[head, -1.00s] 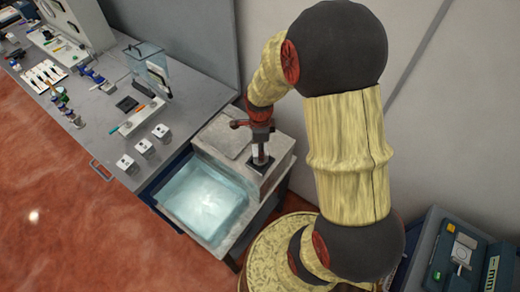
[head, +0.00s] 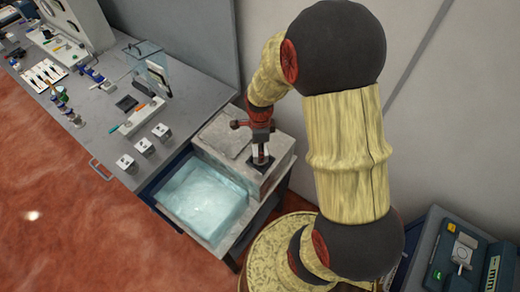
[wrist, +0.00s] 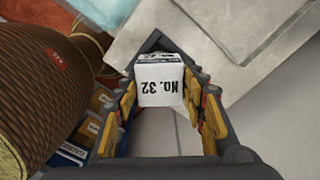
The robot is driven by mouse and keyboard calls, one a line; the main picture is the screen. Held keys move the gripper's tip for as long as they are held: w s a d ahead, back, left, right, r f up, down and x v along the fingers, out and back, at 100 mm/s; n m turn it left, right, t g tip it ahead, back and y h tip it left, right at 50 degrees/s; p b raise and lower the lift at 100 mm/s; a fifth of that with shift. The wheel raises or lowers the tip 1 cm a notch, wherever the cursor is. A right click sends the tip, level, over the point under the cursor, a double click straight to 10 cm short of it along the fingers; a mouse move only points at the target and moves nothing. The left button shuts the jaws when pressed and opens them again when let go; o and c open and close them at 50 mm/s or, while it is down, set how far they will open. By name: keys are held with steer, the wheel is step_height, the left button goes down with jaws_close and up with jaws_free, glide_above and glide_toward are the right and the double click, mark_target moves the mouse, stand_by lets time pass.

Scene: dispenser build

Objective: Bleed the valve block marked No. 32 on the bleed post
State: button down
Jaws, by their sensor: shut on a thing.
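The valve block (wrist: 160,82) is white on the face toward the wrist camera, where "NO. 32" reads upside down. My gripper (wrist: 163,68) is shut on it, with one finger on each side. In the head view my gripper (head: 260,148) points down over the grey ledge beside the water basin. The white block (head: 261,161) shows small and partly covered under the fingers. I cannot make out the bleed post, nor whether the block touches anything below it.
The basin of clear water (head: 205,205) lies in front and left of the ledge (head: 225,135). Three small blocks (head: 145,147) stand in a row on the grey bench (head: 100,125), among tools and a clear panel (head: 150,65). A dark console (head: 450,250) stands at lower right.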

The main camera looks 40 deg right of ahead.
steer(key=shift+f, duration=0.3)
steer(key=c, duration=1.3)
jaws_free()
steer(key=shift+c, duration=0.2)
step_height(320, 180, up, 11)
steer(key=p, duration=0.7)
